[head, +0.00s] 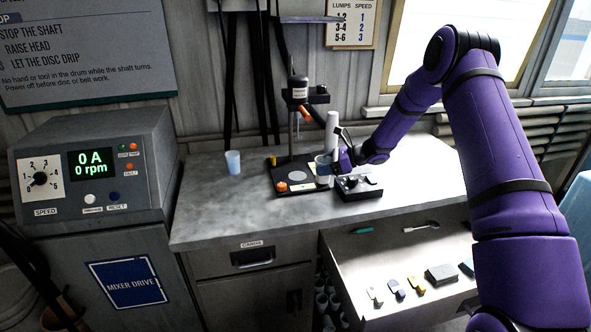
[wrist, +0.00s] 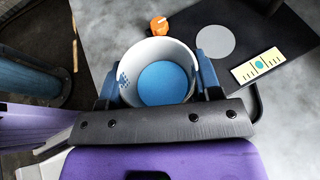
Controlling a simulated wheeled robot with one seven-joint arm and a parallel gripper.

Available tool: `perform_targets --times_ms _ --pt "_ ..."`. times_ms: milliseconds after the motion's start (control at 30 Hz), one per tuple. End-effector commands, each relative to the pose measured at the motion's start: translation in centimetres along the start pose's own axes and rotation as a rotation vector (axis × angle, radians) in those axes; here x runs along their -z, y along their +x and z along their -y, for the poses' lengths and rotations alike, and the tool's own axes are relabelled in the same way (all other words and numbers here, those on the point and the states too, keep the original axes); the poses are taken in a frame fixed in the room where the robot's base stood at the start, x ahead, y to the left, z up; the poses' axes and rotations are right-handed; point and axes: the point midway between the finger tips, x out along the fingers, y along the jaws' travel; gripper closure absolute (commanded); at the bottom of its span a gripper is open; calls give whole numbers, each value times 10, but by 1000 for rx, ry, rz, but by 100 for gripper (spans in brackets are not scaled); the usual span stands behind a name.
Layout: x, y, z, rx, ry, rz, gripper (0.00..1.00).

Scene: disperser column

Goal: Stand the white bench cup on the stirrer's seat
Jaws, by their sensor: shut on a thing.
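My gripper (wrist: 158,90) is shut on a pale cup (wrist: 130,60) with a blue inside and a small blue checked patch, one finger on each side. The cup looks upright. In the head view the cup (head: 323,168) is at the right edge of the stirrer's black base (head: 284,184), with my gripper (head: 335,163) at its right. In the wrist view a round grey seat (wrist: 207,42) lies on the black base, up and right of the cup, uncovered. I cannot tell how high the cup's bottom is; it is hidden.
An orange knob (head: 282,187) is on the base's front corner. The stirrer head (head: 300,92) stands over the base. A dark tray (head: 358,187) and a white cylinder (head: 332,130) are close by my gripper. A pale blue cup (head: 233,163) stands left; the bench's front left is clear.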

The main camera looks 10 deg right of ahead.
Motion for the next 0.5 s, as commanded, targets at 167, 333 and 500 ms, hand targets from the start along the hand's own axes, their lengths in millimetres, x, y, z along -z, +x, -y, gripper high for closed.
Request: perform_targets --times_ms 167,333,500 --pt "-9 32 28 -2 -4 1 71" --pt "-16 60 54 -2 -3 0 71" --pt "-23 86 78 -2 -3 0 71"
